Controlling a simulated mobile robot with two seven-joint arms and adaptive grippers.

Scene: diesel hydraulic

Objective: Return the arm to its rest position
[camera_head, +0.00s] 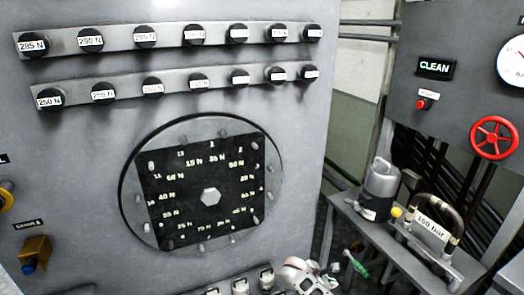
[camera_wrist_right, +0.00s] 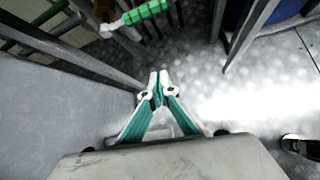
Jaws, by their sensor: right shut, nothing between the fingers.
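My right gripper (camera_wrist_right: 160,76) shows clearly in the wrist view, its teal-and-white fingers meeting at the tips with nothing between them. White parts of my right arm rise at the bottom edge of the head view, in front of the big grey panel. The gripper points toward open floor beside a grey wall face. My left gripper is not in view.
A green-handled tool (camera_head: 357,265) is just right of my arm; its green handle (camera_wrist_right: 146,11) tops the wrist view. A bench (camera_head: 345,207) at right carries a grey canister (camera_head: 382,180) and a "160 bar" handle (camera_head: 432,229). The panel holds a round dial plate (camera_head: 130,190).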

